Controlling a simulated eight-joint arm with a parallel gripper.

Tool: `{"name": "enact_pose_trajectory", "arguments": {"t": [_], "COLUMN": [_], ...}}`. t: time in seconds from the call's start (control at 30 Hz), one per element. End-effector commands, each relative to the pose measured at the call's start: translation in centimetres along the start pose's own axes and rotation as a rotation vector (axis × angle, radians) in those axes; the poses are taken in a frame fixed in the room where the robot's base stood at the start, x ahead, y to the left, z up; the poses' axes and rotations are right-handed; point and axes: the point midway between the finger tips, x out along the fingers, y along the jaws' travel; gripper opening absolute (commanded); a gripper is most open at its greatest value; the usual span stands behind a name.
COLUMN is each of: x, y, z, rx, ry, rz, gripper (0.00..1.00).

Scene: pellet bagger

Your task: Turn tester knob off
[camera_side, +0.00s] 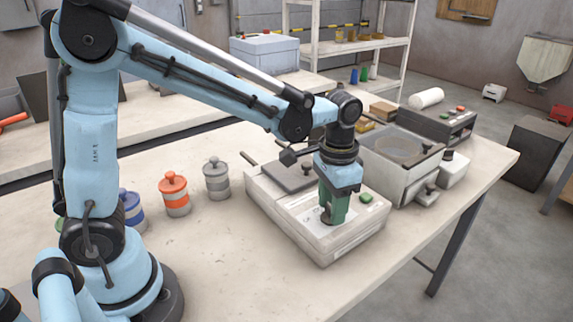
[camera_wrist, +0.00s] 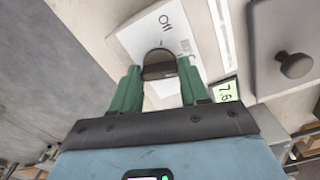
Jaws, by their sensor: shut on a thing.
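The tester (camera_side: 345,243) is a pale box on the bench in the side view. My gripper (camera_side: 331,217) points down onto its top panel, with green fingers. In the wrist view, the dark round knob (camera_wrist: 158,58) sits between the fingertips of my gripper (camera_wrist: 160,72), which is shut on it. The knob's panel (camera_wrist: 130,38) is white, with the word "Off" (camera_wrist: 165,22) printed beyond the knob. Which way the knob points is unclear. In the side view the fingers mostly hide the knob. A small display (camera_wrist: 225,91) reads about 7.6.
A green button (camera_side: 366,197) is on the tester, right of my gripper. A lidded machine (camera_side: 398,160) stands close behind at the right. Grey (camera_side: 216,180), orange (camera_side: 174,196) and blue (camera_side: 131,208) canisters stand to the left. The front bench top is clear.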

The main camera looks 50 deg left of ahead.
Motion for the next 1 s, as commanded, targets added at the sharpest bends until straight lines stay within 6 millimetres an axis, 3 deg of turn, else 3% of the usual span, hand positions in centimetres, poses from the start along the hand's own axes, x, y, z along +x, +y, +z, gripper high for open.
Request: {"name": "enact_pose_trajectory", "arguments": {"t": [1.0], "x": [-0.01], "y": [0.08], "z": [0.00], "rx": [-0.962], "ry": [-0.001], "rz": [0.000], "gripper": [0.14]}}
